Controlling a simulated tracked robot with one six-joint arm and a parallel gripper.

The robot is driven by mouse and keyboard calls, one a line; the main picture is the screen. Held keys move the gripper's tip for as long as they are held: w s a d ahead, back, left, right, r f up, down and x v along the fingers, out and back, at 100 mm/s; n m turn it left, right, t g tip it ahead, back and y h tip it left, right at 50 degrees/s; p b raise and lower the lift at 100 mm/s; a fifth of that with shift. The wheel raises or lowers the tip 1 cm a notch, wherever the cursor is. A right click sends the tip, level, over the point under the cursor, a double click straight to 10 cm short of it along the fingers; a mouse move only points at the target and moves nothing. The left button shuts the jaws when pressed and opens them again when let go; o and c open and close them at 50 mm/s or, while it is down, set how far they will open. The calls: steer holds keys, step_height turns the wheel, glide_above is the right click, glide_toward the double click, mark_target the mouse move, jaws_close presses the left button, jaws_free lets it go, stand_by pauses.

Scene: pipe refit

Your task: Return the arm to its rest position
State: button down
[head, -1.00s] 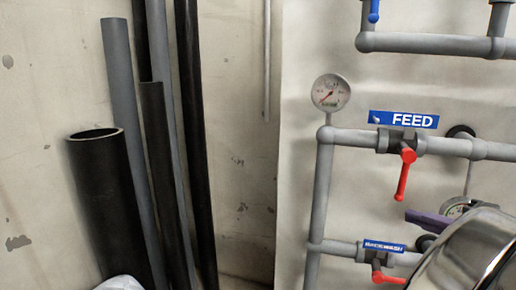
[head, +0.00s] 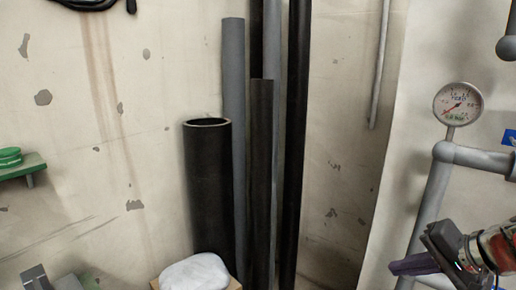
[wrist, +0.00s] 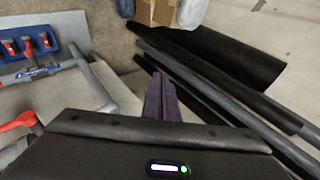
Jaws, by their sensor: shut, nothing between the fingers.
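My gripper (head: 408,266) is at the lower right of the head view, its purple fingers pointing left in front of the pipe wall. In the wrist view its fingers (wrist: 162,98) are together with nothing between them. The dark gripper body fills the bottom of that view. A round pressure gauge (head: 457,104) on grey pipe (head: 425,205) stands above and behind the gripper in the head view.
Black and grey pipes (head: 208,190) lean in the corner, left of the gripper. A cardboard box (head: 232,284) with a white bag (head: 194,273) sits at the bottom. A green shelf (head: 20,168) is at far left. The wrist view shows a red valve handle (wrist: 20,121) at left.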

steer(key=a+f+n+g+h, duration=0.2)
steer(key=a+n, duration=0.3)
steer(key=a, duration=0.6)
steer(key=s+a+f+n+h, duration=0.1)
steer(key=s+a+f+n, duration=0.2)
steer(key=s+a+n, duration=0.2)
steer(key=shift+s+a+f+h, duration=0.15)
steer(key=shift+s+a+h, duration=0.25)
steer(key=shift+s+a, duration=1.15)
steer(key=shift+s+d, duration=0.3)
steer(key=shift+d, duration=0.05)
